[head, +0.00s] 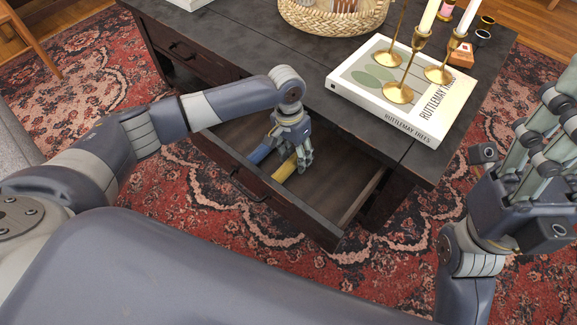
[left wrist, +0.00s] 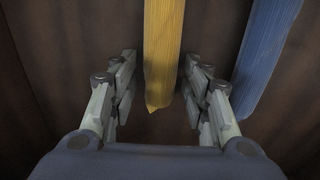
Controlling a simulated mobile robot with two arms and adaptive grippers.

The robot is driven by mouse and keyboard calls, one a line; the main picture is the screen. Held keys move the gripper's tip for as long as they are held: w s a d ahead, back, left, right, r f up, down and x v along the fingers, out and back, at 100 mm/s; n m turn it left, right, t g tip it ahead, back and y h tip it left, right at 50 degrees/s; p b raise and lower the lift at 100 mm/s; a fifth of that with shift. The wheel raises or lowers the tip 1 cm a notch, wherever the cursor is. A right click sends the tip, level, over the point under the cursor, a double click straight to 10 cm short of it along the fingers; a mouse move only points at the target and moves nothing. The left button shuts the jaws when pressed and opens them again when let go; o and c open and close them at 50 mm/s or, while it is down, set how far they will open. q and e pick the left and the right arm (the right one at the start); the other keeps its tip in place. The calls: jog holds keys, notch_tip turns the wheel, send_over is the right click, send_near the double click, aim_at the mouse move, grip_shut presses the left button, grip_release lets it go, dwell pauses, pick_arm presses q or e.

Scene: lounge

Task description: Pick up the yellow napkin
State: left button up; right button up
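The yellow napkin (head: 284,171) lies rolled or folded long and narrow in the open drawer. In the left wrist view, the yellow napkin (left wrist: 163,45) reaches in between the spread fingers, nearer the right-hand ones, with its near end short of the palm. My left gripper (head: 303,155) is down in the drawer, open; the wrist view shows its fingers (left wrist: 160,92) on both sides of the napkin. I cannot tell whether they touch it. My right gripper (head: 552,125) is raised at the right edge, partly cut off, with no object seen in it.
A blue napkin (head: 260,153) lies beside the yellow one, outside the right-hand fingers in the wrist view. The drawer (head: 335,190) is pulled out from a dark table (head: 240,50). Above stand a book (head: 440,105), brass candlesticks (head: 399,93) and a basket (head: 335,18). The drawer's right part is empty.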

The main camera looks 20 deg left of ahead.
pick_arm(q)
jog(key=c, duration=0.6)
